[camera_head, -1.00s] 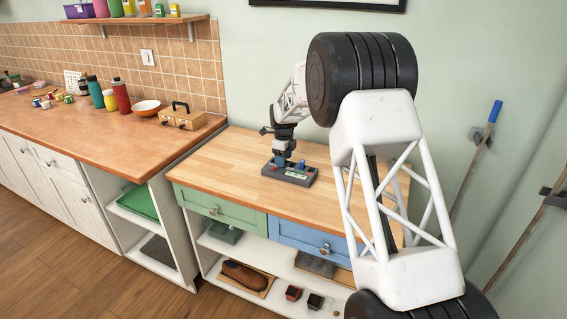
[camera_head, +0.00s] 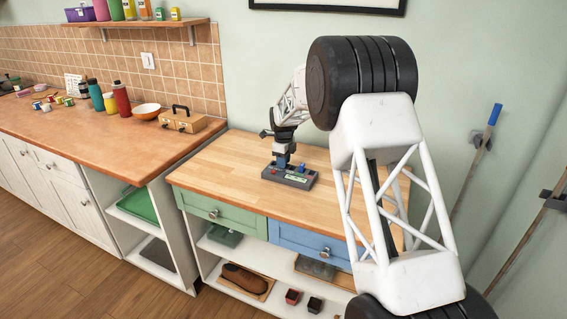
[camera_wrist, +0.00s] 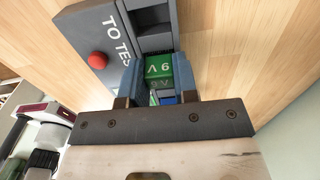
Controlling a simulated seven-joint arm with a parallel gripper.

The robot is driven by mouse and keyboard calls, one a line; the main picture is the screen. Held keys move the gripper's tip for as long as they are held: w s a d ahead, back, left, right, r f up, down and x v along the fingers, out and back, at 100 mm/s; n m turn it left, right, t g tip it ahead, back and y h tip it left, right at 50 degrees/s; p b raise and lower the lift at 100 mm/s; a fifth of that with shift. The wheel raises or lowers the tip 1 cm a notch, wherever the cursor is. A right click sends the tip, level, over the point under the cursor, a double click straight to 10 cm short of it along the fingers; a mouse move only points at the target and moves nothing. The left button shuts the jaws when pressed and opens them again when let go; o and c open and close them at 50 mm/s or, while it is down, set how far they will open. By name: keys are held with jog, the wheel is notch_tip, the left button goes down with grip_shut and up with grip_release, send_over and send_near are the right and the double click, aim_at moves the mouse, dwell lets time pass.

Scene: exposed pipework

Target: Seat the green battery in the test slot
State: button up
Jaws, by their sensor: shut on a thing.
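The green battery (camera_wrist: 158,66), marked 9 V, is between the two blue fingers of my gripper (camera_wrist: 157,78) in the wrist view. My gripper is shut on it. The grey tester box (camera_wrist: 88,15), lettered "TO TEST", lies beneath and ahead, with the dark recess of the test slot (camera_wrist: 155,30) just beyond the battery. How deep the battery sits in the slot is hidden. In the head view my gripper (camera_head: 282,160) points down at the left part of the tester (camera_head: 290,180); the battery cannot be made out there.
A red button (camera_wrist: 98,61) stands on the tester beside the left finger. A small blue thing (camera_head: 302,167) stands on the tester's right part. The wooden worktop (camera_head: 235,160) around it is clear. A wooden case (camera_head: 182,120) sits on the counter at left.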

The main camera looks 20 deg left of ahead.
jog(key=shift+r, duration=0.9)
jog(key=shift+s+d+r, duration=0.1)
jog(key=shift+s+r, duration=0.05)
jog(key=shift+r, duration=0.3)
jog(key=shift+s+d+r, duration=0.1)
jog(key=shift+s+r, duration=0.05)
jog(key=shift+r, duration=0.25)
jog(key=s+d+r, duration=0.1)
jog(key=s+d, duration=0.7)
jog(key=s, duration=0.4)
jog(key=shift+s+d+r, duration=0.15)
jog(key=shift+s+d, duration=0.1)
jog(key=shift+d, duration=0.05)
jog(key=d, duration=0.3)
jog(key=shift+s+d+r, duration=0.15)
jog(key=shift+d, duration=0.2)
jog(key=shift+w+a+f, duration=0.25)
jog(key=shift+w+a, duration=1.2)
jog(key=shift+w, duration=0.8)
jog(key=shift+w+a+f, duration=0.2)
jog(key=shift+w+a, duration=1.3)
jog(key=shift+w, duration=0.7)
jog(key=shift+w+a+f, duration=0.25)
jog(key=shift+w+a, duration=1.2)
jog(key=shift+w, duration=0.8)
